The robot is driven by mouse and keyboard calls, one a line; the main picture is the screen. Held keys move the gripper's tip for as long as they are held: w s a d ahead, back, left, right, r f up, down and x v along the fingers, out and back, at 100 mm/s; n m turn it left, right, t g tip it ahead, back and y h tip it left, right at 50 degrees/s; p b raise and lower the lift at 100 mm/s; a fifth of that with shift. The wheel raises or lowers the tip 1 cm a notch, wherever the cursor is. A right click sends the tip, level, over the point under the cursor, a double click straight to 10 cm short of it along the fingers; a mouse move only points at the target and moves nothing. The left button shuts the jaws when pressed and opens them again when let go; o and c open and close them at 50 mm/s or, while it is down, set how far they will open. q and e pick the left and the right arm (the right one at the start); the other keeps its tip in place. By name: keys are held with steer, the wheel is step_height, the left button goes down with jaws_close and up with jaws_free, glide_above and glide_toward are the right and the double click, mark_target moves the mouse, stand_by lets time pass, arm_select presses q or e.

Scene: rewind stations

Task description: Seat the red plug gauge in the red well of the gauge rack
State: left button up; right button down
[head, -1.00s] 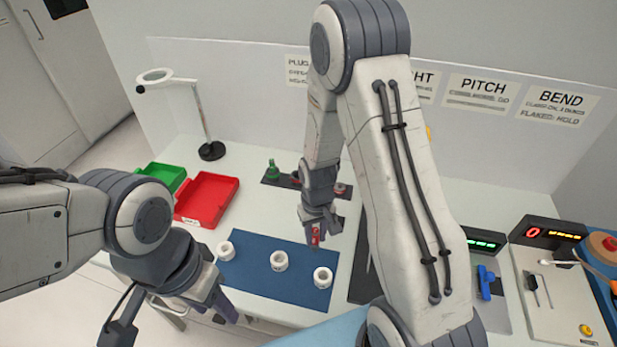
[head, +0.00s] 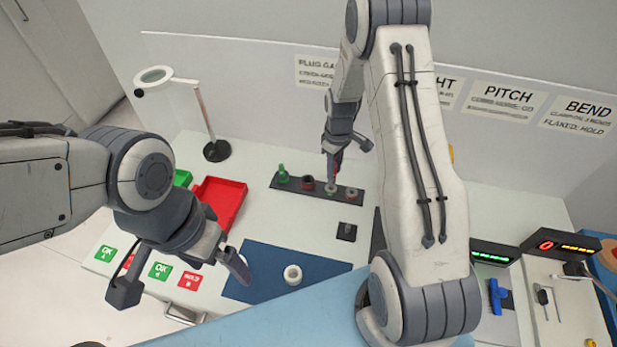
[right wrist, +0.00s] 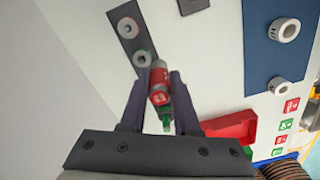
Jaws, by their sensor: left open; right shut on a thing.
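My right gripper (right wrist: 160,100) is shut on the red plug gauge (right wrist: 160,84), a red cylinder with a pale label. In the head view my right gripper (head: 336,160) holds it above the dark gauge rack (head: 318,190), near the third position from the left. The red well (head: 307,183) is a dark red ring just left of it. A green plug gauge (head: 282,174) stands at the rack's left end. Two greyish rings are further right. In the right wrist view the gauge hides part of the rack (right wrist: 123,14). My left gripper (head: 180,280) is open and empty at lower left.
A blue mat (head: 265,287) carries a white ring (head: 293,275); my left gripper partly covers another. A small black block (head: 346,231) lies between mat and rack. A red tray (head: 225,205) and a magnifier lamp (head: 215,150) are on the left. My right arm covers the table's middle.

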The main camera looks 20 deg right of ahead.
steer(key=w+a+f+b, duration=0.1)
steer(key=w+f+b, duration=0.1)
steer(key=w+f, duration=0.1)
steer(key=w+a+f+b, duration=0.2)
steer(key=f+b, duration=0.1)
steer(key=f, duration=0.1)
steer(key=w+a+f+b, duration=0.1)
steer(key=w+f+b, duration=0.1)
steer(key=w+f, duration=0.1)
steer(key=shift+w+a+f, duration=0.25)
steer(key=shift+w+a, duration=0.1)
steer(key=shift+r, duration=0.15)
steer(key=c, duration=0.6)
jaws_free()
steer(key=shift+c, duration=0.2)
